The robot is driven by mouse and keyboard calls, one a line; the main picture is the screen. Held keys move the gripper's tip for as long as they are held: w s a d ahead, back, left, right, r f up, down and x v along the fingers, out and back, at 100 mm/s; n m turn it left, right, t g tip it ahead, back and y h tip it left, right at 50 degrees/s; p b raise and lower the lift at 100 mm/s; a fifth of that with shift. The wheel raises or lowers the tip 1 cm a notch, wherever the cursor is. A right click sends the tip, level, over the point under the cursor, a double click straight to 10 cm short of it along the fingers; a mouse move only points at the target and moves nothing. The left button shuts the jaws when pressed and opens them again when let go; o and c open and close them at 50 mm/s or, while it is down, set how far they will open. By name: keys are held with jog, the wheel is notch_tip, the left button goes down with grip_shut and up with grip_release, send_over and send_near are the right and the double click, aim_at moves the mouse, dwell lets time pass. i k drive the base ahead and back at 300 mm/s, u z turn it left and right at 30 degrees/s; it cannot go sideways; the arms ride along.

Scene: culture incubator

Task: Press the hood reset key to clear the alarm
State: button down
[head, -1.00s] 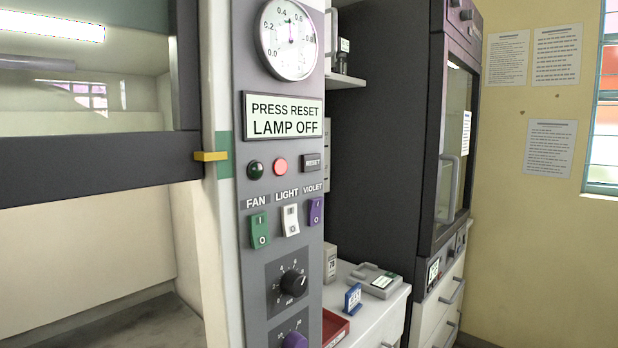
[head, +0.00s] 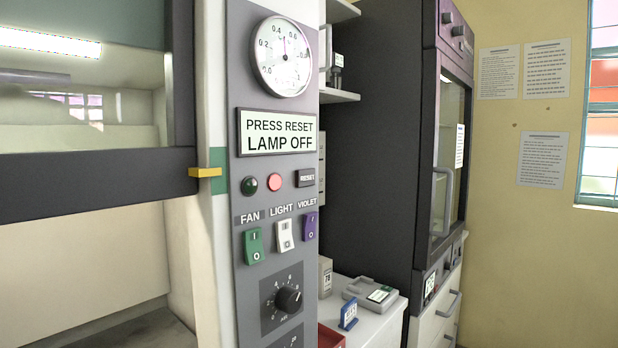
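The reset key (head: 305,178) is a small dark rectangular key on the grey hood control panel (head: 240,300). It sits right of a lit red lamp (head: 274,182) and a dark green lamp (head: 249,186). Above them a sign (head: 277,131) reads "PRESS RESET LAMP OFF". Below are the green fan switch (head: 254,246), the white light switch (head: 284,235) and the violet switch (head: 310,226). My gripper is not in view.
A round gauge (head: 283,56) tops the panel and a black knob (head: 289,299) sits low on it. The hood sash (head: 90,186) is at left with a yellow tab (head: 205,172). A white counter (head: 385,325) with small items and a dark cabinet (head: 380,140) stand right.

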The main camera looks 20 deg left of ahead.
aim_at(306, 176)
jog(key=z, duration=0.9)
jog(key=k, duration=0.75)
jog(key=u, duration=2.4)
